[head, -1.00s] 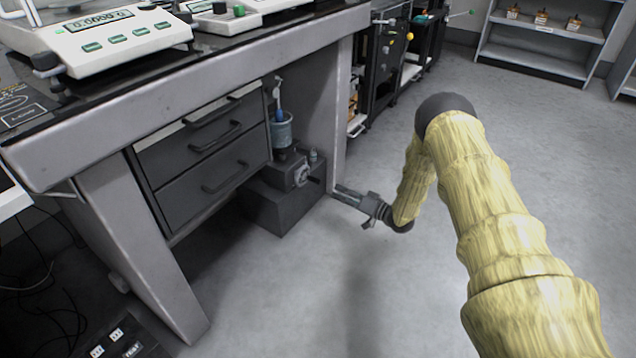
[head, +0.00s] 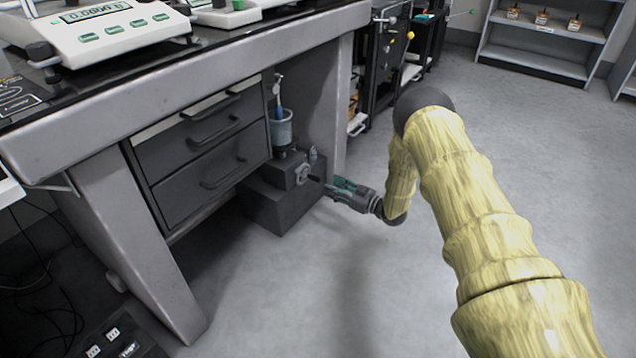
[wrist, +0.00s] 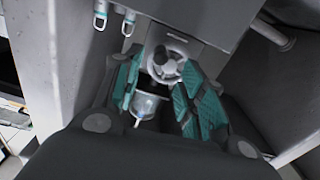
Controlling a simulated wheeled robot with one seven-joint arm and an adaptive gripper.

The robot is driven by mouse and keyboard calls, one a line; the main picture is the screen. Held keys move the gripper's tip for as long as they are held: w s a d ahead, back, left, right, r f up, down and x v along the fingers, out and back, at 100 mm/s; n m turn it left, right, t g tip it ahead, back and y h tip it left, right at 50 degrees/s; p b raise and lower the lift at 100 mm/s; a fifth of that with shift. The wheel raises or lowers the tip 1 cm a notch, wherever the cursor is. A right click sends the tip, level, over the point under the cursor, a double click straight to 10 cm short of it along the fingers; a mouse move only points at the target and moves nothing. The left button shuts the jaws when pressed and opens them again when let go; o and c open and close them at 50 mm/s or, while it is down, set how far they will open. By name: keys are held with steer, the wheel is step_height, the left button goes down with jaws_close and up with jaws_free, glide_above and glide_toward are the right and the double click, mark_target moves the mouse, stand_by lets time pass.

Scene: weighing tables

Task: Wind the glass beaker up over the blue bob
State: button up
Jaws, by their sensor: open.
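The glass beaker (head: 281,130) stands on a small grey jack (head: 287,173) under the bench, to the right of the drawers. It holds bluish liquid. The blue bob (head: 279,112) hangs upright at the beaker's mouth; how deep it reaches is hard to tell. The jack has a round handwheel (head: 303,174) on its front side. My gripper (head: 325,186) is open close to the handwheel. In the wrist view the handwheel (wrist: 166,66) lies between the teal fingers of my gripper (wrist: 161,78), with no clear contact. The beaker (wrist: 147,106) shows partly there.
The jack rests on a dark block (head: 280,208). The drawer unit (head: 205,150) is close on the left and the bench leg (head: 340,120) is behind my gripper. Balances (head: 110,35) stand on the bench top. The floor (head: 380,290) in front is clear.

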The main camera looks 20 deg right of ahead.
mark_target(320, 180)
steer(key=shift+b+x, duration=1.6)
steer(key=shift+x, duration=2.25)
jaws_close()
